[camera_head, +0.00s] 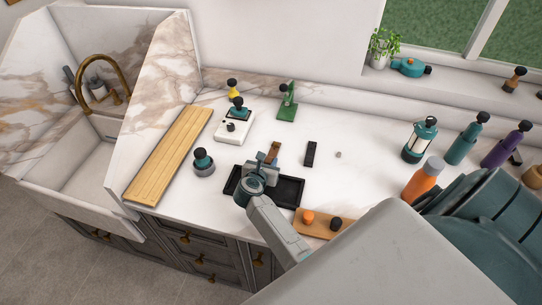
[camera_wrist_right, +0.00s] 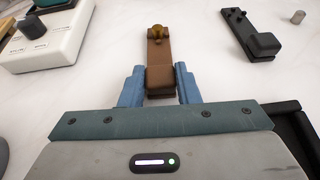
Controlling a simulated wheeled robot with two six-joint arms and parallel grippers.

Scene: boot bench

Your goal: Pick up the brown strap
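The brown strap (camera_wrist_right: 159,52) has a brass-coloured stud at its far end; its near end lies between the two blue fingers of my right gripper (camera_wrist_right: 160,86). The fingers sit close along both sides of the strap; whether they press on it is too fine to tell. In the head view the strap (camera_head: 273,151) shows just beyond my right gripper (camera_head: 264,169), behind the black tray. I cannot tell whether it rests on the counter or is slightly raised. My left gripper is not in view.
A black strap (camera_head: 310,154) lies to the right. The black tray (camera_head: 291,192) is under my right gripper. A white box with a knob (camera_head: 234,126) and a round dark-capped pot (camera_head: 203,163) stand left. Bottles and a lantern (camera_head: 420,140) stand right. The counter's middle right is mostly clear.

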